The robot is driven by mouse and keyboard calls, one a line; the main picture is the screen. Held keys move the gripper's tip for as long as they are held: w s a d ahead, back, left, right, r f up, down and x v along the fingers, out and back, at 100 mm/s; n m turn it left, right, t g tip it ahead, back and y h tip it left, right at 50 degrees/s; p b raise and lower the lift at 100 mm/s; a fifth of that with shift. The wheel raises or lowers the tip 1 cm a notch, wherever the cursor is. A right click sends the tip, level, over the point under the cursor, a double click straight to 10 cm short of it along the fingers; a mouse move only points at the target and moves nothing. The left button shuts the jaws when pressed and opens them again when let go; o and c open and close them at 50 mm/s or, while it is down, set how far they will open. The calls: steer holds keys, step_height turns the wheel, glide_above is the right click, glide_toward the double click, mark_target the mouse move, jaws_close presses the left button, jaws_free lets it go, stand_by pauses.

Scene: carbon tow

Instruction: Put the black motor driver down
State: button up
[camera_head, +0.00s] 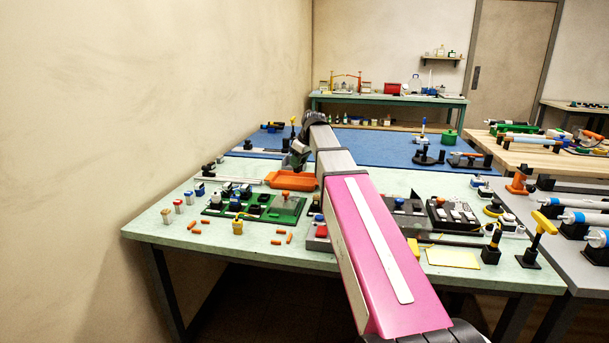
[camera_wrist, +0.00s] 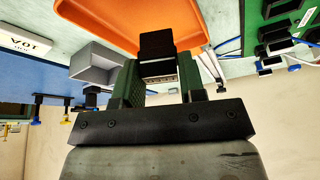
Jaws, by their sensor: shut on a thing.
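My gripper (camera_head: 297,163) is at the far end of my arm, close above the orange tray (camera_head: 291,180). In the wrist view my gripper (camera_wrist: 160,85) is shut on the black motor driver (camera_wrist: 157,45), a small black block with a pale row of terminals on its near side. The driver sits between the dark fingers and overlaps the orange tray (camera_wrist: 100,22) behind it. I cannot tell whether it touches the tray. In the head view the driver is too small and dark to tell apart from the gripper.
A green board (camera_head: 255,207) with black modules and wires lies just in front of the tray. A grey box (camera_wrist: 96,64) stands beside the tray in the wrist view. A blue mat (camera_head: 380,146) lies behind. Small orange parts (camera_head: 205,222) lie near the table's front left.

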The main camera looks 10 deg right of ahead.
steer(key=w+d+f, duration=0.1)
steer(key=d+f, duration=0.1)
steer(key=shift+w+d, duration=0.4)
steer(key=shift+f, duration=2)
steer(key=shift+f, duration=0.15)
steer(key=o, duration=0.9)
steer(key=v, duration=1.2)
